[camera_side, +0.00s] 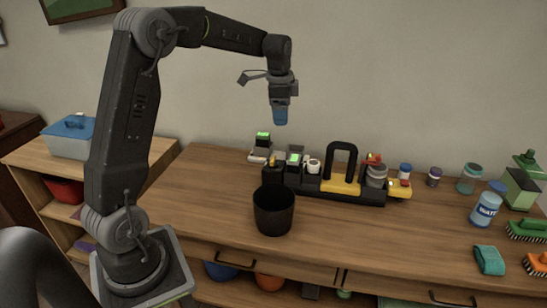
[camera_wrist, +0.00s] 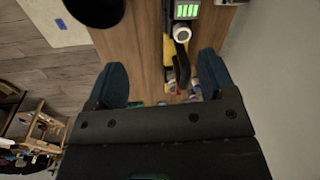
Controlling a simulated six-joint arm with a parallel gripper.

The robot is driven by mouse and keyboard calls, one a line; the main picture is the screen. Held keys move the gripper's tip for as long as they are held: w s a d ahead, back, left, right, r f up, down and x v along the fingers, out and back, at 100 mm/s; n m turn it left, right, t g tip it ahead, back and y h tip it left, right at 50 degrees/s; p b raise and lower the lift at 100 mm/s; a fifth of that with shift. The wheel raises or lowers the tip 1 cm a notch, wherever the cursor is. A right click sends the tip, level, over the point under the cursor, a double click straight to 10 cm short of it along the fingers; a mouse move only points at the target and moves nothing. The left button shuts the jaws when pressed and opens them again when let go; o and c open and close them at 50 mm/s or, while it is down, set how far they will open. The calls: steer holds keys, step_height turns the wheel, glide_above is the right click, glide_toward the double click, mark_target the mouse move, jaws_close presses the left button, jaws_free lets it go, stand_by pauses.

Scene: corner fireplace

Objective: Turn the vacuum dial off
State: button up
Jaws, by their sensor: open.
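My gripper (camera_side: 280,115) hangs above the back of the wooden table, pointing down, with nothing in it. In the wrist view its two blue fingers stand wide apart, so my gripper (camera_wrist: 162,75) is open. Below it is a dark rack-like unit (camera_side: 310,184) with a black arch handle (camera_side: 341,150) and a yellow part (camera_side: 340,186). A round white knob-like piece (camera_side: 313,166) sits beside a green-lit display (camera_side: 294,158). The same knob-like piece (camera_wrist: 182,32) and display (camera_wrist: 187,10) show in the wrist view. I cannot tell which part is the vacuum dial, or its setting.
A black cup (camera_side: 274,212) stands in front of the unit. Another green-lit device (camera_side: 263,138) is at its left. Jars, a labelled tub (camera_side: 486,208), brushes and a folded teal cloth (camera_side: 489,260) occupy the right. The table front between cup and cloth is clear.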

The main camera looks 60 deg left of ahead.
steer(key=m+g, duration=0.1)
steer(key=m, duration=0.1)
glide_above(274, 158)
step_height(274, 158, down, 7)
steer(key=shift+h, duration=0.3)
step_height(274, 158, down, 14)
steer(key=shift+s+r, duration=0.1)
steer(key=shift+c, duration=0.2)
steer(key=c, duration=0.9)
